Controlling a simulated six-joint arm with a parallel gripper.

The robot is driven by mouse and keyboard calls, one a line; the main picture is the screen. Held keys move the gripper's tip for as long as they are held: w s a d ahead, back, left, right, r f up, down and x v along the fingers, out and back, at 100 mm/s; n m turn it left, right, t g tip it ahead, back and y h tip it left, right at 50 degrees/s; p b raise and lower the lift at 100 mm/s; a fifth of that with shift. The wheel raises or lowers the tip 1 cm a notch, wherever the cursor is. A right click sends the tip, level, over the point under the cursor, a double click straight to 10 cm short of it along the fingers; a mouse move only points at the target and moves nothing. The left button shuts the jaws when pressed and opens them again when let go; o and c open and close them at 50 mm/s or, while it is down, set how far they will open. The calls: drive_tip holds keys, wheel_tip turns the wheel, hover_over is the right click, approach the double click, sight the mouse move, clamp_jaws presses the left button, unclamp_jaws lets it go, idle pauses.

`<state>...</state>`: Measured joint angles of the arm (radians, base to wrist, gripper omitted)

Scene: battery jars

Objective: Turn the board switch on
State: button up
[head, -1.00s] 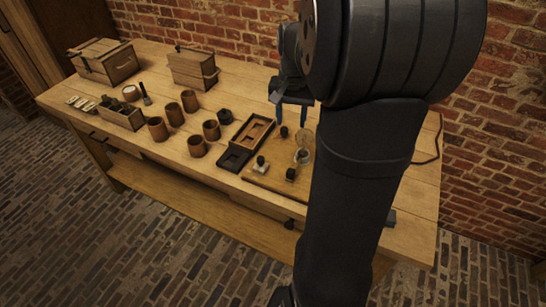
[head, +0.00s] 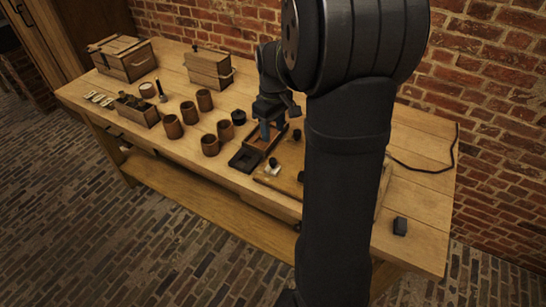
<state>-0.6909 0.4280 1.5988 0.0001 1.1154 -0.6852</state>
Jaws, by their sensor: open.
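The wooden board (head: 284,184) lies on the table at the front, partly hidden behind my arm. A small part with a white base and black knob (head: 272,168) sits on its left side. Another black knob (head: 297,135) shows near its back. I cannot tell for sure which is the switch or how it is set.
Two wooden boxes (head: 208,70) are at the back. A small dark block (head: 400,226) lies at the right front, with bare table around it.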

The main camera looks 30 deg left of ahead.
sight(273, 160)
wheel_tip(273, 160, down, 12)
drive_tip(key=shift+f, duration=0.1)
idle(0.4)
clamp_jaws()
